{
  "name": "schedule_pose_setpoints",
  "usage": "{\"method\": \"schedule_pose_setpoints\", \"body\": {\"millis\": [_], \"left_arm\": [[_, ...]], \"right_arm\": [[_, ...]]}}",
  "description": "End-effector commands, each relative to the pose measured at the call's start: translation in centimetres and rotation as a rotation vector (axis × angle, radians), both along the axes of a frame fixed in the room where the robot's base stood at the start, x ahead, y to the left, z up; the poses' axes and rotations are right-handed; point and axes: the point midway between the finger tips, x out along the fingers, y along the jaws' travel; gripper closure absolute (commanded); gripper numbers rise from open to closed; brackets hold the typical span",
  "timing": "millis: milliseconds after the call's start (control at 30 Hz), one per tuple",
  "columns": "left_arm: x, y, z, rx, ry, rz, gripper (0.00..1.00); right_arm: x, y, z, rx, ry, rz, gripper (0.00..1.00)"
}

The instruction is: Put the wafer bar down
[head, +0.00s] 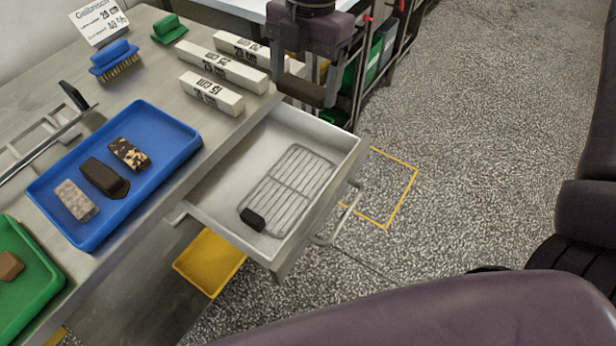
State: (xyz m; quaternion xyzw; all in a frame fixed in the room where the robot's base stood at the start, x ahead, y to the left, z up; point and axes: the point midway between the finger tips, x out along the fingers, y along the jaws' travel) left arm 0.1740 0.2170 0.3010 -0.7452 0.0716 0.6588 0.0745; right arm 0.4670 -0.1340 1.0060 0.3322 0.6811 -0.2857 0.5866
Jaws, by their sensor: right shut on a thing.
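My right gripper (306,88) is at the top middle, over the floor side of the open drawer's far end. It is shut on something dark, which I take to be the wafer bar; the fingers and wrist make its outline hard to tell. A blue tray (50,213) on the steel counter holds a pale speckled bar (76,200), a dark brown bar (103,178) and a dark bar with cream patches (129,154). My left gripper is out of view.
An open steel drawer (226,160) holds a wire mesh (290,190) with a black block (252,219) at its near end. A green tray (40,290) is at lower left, a yellow tray (210,262) below the drawer.

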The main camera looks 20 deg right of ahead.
Motion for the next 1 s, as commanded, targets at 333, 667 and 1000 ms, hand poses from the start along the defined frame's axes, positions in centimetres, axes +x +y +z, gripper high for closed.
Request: {"method": "schedule_pose_setpoints", "body": {"millis": [333, 667, 1000], "left_arm": [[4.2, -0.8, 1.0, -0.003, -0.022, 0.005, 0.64], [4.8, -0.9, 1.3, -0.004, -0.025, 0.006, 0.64], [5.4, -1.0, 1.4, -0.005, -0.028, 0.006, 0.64]], "right_arm": [[-0.1, -0.1, -9.2, -0.002, 0.006, -0.001, 0.36], [0.0, 0.0, -14.6, -0.001, 0.002, -0.002, 0.36], [0.0, -0.1, -18.8, -0.001, 0.002, -0.003, 0.36]]}}
